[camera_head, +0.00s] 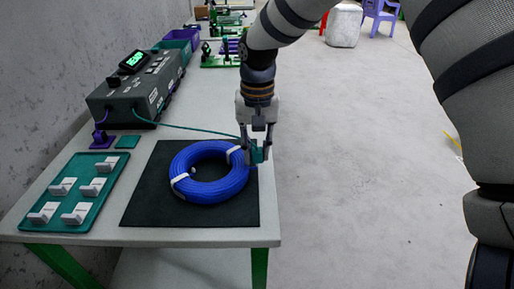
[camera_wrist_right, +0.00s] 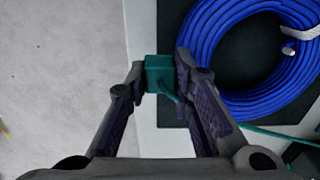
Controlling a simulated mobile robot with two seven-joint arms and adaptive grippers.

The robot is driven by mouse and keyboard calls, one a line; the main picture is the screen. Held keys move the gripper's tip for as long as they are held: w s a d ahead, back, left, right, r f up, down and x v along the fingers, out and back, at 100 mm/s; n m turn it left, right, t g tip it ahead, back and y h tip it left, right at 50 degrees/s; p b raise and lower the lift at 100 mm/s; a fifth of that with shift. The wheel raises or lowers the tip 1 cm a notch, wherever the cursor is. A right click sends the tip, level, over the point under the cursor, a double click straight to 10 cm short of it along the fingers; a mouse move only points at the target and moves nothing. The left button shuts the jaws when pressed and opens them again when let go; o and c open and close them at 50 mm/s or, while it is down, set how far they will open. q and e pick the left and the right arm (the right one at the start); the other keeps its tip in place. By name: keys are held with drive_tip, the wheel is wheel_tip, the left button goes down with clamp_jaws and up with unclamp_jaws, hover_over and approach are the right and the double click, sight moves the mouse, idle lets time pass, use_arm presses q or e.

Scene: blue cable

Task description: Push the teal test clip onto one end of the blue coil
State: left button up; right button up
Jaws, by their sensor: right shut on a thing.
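The blue coil (camera_head: 210,188) lies flat on a black mat (camera_head: 150,208) on the table, with white ties around it. In the right wrist view the coil (camera_wrist_right: 225,70) is at the upper right. My right gripper (camera_head: 257,155) is shut on the teal test clip (camera_head: 256,153), at the coil's right side near the table's right edge. The wrist view shows the clip (camera_wrist_right: 160,73) between the fingertips, beside the coil and apart from it in that picture. A thin teal lead runs from the clip to the tester. My left gripper is not in view.
A dark tester (camera_head: 135,95) with a lit green display stands at the back left of the table. A teal tray (camera_head: 75,215) with several white clips is at the front left. Purple and green bins (camera_head: 178,42) stand behind. Open floor lies right of the table.

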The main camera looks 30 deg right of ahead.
use_arm(q)
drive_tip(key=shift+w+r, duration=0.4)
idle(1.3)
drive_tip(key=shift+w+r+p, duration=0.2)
drive_tip(key=shift+p, duration=0.2)
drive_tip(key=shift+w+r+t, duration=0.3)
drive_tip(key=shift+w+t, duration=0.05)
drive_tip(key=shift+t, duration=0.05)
idle(1.9)
drive_tip(key=shift+p, duration=0.3)
idle(2.2)
idle(0.4)
idle(0.7)
